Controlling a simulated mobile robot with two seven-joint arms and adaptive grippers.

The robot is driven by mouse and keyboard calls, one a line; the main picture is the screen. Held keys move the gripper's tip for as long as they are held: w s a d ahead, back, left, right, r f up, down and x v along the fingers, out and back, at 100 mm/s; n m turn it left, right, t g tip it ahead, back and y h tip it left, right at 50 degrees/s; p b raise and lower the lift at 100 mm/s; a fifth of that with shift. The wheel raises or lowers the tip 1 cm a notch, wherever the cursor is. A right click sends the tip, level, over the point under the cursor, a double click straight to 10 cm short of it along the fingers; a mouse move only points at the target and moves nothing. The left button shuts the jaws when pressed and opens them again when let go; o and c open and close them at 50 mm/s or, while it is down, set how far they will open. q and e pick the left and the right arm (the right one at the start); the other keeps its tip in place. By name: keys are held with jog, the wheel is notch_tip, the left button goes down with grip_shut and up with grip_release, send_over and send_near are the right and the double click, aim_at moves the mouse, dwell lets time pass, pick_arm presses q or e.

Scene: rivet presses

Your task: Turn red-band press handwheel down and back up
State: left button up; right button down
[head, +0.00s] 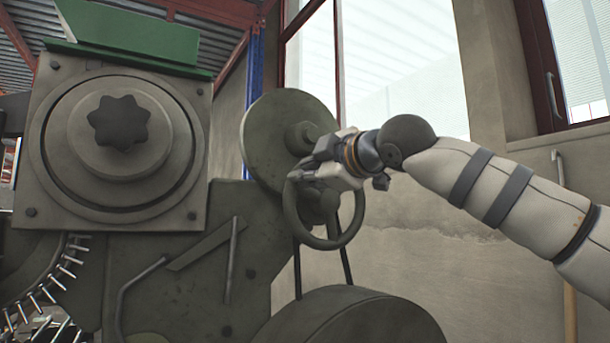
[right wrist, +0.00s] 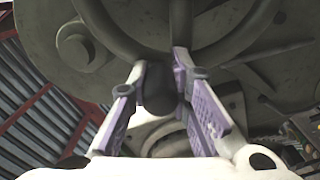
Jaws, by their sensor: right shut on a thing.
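The dark grey-green press (head: 185,285) fills the left and middle of the head view. Its ring-shaped handwheel (head: 326,243) is right of centre, in front of a large round disc (head: 265,135). My right gripper (head: 302,178) is at the upper left part of the handwheel and hides some of its rim. In the right wrist view, the purple-padded fingers (right wrist: 180,95) are shut on a dark rounded part of the handwheel (right wrist: 155,90). The wheel's curved rim shows above them. No red band is visible. My left gripper is not in view.
A large rounded drum (head: 350,318) lies below the handwheel, with thin rods running down towards it. A toothed star knob (head: 119,121) is on the press front at left. A plain wall (head: 430,265) and windows (head: 400,70) stand behind my right arm.

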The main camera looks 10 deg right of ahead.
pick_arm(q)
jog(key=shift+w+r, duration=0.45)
pick_arm(e)
jog(key=shift+d+r+m, duration=0.4)
jog(key=shift+r+m, duration=0.35)
jog(key=shift+m, duration=0.25)
jog(key=shift+w+d, duration=0.1)
jog(key=c, duration=1.4)
grip_release()
jog(key=shift+c, duration=0.2)
jog(key=shift+f, duration=0.1)
jog(key=v, duration=1.2)
